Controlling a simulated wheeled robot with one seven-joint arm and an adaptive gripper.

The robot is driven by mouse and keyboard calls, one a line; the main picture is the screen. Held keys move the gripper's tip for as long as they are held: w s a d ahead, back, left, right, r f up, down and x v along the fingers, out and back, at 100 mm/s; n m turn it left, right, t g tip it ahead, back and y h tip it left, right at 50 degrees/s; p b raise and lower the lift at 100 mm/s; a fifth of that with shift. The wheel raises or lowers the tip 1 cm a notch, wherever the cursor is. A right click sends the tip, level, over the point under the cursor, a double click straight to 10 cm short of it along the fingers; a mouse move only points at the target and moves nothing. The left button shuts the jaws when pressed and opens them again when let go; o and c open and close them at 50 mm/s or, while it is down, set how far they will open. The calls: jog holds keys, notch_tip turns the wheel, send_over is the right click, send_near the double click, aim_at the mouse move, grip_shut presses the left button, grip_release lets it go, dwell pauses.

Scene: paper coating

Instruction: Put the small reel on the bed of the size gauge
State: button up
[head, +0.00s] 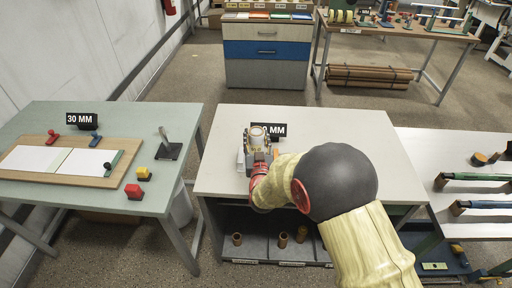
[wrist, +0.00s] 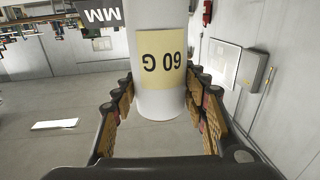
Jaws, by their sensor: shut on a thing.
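My gripper (head: 259,148) is over the middle table, shut on a white reel (head: 258,134) with its axis near upright. In the wrist view the reel (wrist: 158,95) fills the space between the fingers (wrist: 160,105), and its cream label reads "60 G" upside down. A small pale grey and white piece (head: 241,160) shows just left of my gripper; I cannot tell whether it is part of the size gauge. The gauge bed is not clearly visible, with my gripper and arm covering that spot. I cannot tell whether the reel touches anything below.
A black "30 MM" sign (head: 276,129) stands behind my gripper on the middle table (head: 222,182). Brown rolls (head: 283,240) stand on the shelf below. The left table holds a board (head: 58,160), another sign (head: 82,120) and small blocks. Long bars (head: 480,177) lie on the right table.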

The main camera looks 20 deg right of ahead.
jog(key=shift+w+d+f, duration=0.1)
jog(key=shift+w+f, duration=0.5)
jog(key=shift+f, duration=0.15)
jog(key=shift+w+f+b, duration=0.1)
jog(key=shift+f+b, duration=0.75)
jog(key=shift+f, duration=0.8)
jog(key=shift+f, duration=0.2)
jog(key=o, duration=1.2)
jog(key=shift+r, duration=0.15)
